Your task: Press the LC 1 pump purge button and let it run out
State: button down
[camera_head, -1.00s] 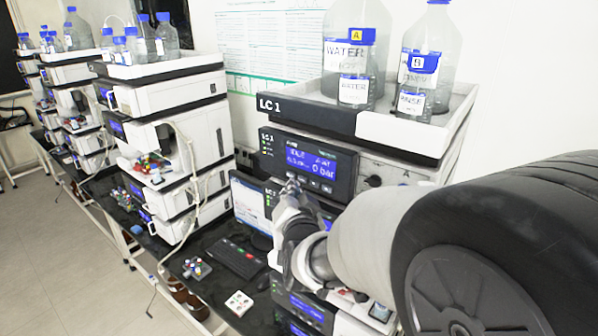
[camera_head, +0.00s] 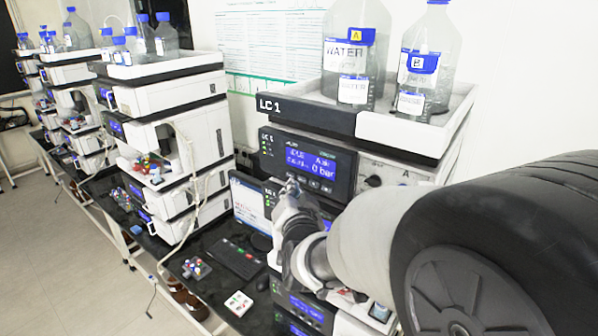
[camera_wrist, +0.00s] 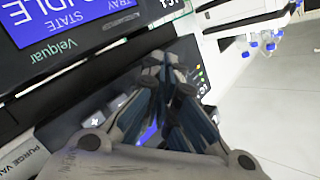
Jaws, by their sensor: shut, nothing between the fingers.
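The LC 1 pump module (camera_head: 266,150) sits under the LC 1 bottle tray (camera_head: 300,112) in the head view. Its lit blue display (camera_head: 308,162) reads IDLE and 0 bar. A row of small buttons (camera_head: 314,184) runs below the display; their labels are too small to read, and my gripper hides the left part. My gripper (camera_head: 289,187) is at the lower left of this panel. In the wrist view my gripper (camera_wrist: 166,72) is shut and empty, its fingertips together before a dark panel edge. Contact with a button cannot be told.
The wrist view shows an upside-down display (camera_wrist: 65,20) reading STATE IDLE, and a purge valve label (camera_wrist: 25,160). Two bottles, A (camera_head: 352,60) and B (camera_head: 424,70), stand in the tray.

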jog(key=shift+w, duration=0.1)
dwell(0.3)
jog(key=shift+w+d+b, duration=0.2)
jog(key=shift+d+b, duration=0.05)
jog(key=shift+b, duration=0.35)
jog(key=shift+w+d+b, duration=0.25)
jog(key=shift+w+b, duration=0.1)
jog(key=shift+b, duration=0.05)
dwell(0.3)
jog(key=shift+s+a, duration=0.1)
dwell(0.4)
jog(key=shift+s+a, duration=0.4)
jog(key=shift+s, duration=0.2)
jog(key=s+a, duration=0.1)
jog(key=s, duration=0.1)
jog(key=s+a, duration=0.2)
jog(key=shift+b, duration=0.3)
dwell(0.5)
